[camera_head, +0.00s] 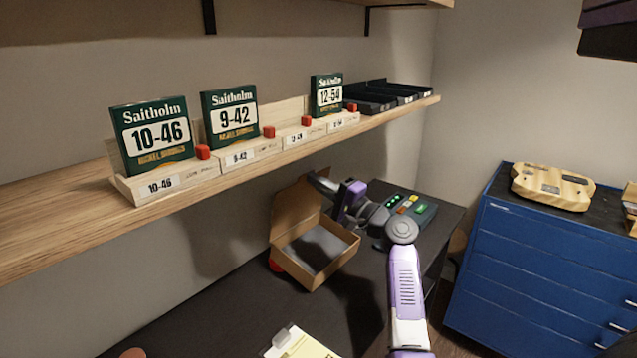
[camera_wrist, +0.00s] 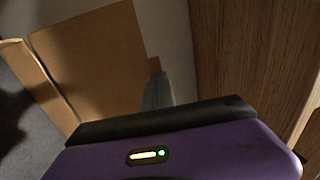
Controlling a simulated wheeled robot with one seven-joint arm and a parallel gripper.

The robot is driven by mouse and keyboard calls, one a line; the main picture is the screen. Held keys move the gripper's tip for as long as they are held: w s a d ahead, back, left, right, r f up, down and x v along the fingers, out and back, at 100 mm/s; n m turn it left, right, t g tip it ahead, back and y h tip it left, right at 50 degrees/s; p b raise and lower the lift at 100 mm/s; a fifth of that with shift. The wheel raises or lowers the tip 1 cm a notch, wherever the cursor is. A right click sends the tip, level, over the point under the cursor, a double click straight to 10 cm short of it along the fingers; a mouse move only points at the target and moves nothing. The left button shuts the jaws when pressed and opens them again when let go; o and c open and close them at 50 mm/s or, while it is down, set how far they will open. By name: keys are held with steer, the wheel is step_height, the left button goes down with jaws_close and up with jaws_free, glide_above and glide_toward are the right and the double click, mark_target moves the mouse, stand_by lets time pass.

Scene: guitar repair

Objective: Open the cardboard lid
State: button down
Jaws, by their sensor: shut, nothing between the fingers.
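The cardboard box (camera_head: 322,262) stands on the dark bench below the shelf. Its lid (camera_head: 294,212) is raised and stands upright at the back, toward the wall, so the grey inside of the box shows. My gripper (camera_head: 322,183) is shut and empty, at the upper right edge of the lid. In the wrist view the lid (camera_wrist: 92,62) fills the left, beside my gripper's grey finger (camera_wrist: 156,92). I cannot tell whether the finger touches the lid. The fingertips are partly hidden in the wrist view.
The wooden shelf (camera_head: 60,222) with green string packs (camera_head: 150,135) hangs close above the box. A device with lit buttons (camera_head: 412,212) stands right of the box, behind my arm. Yellow paper (camera_head: 300,345) lies at the front. A blue cabinet (camera_head: 555,260) stands at right.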

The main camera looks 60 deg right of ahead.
mark_target(302, 195)
steer(key=shift+r, duration=0.1)
steer(key=w+p, duration=0.1)
steer(key=p, duration=0.1)
steer(key=w+r+g+p, duration=0.1)
steer(key=p, duration=0.1)
steer(key=w+p, duration=0.1)
steer(key=p, duration=0.1)
steer(key=shift+w+d+r+g+y+p, duration=0.1)
steer(key=shift+d+r+g+y+p, duration=0.25)
steer(key=shift+g+y, duration=0.05)
steer(key=shift+w+p, duration=0.3)
steer(key=shift+w, duration=0.05)
steer(key=shift+w+d+f+g+b, duration=0.2)
steer(key=shift+w+f+g+b, duration=0.15)
steer(key=shift+w, duration=0.2)
steer(key=shift+w+d+r, duration=0.1)
steer(key=shift+w+r, duration=0.05)
steer(key=shift+w, duration=0.15)
steer(key=shift+s, duration=0.1)
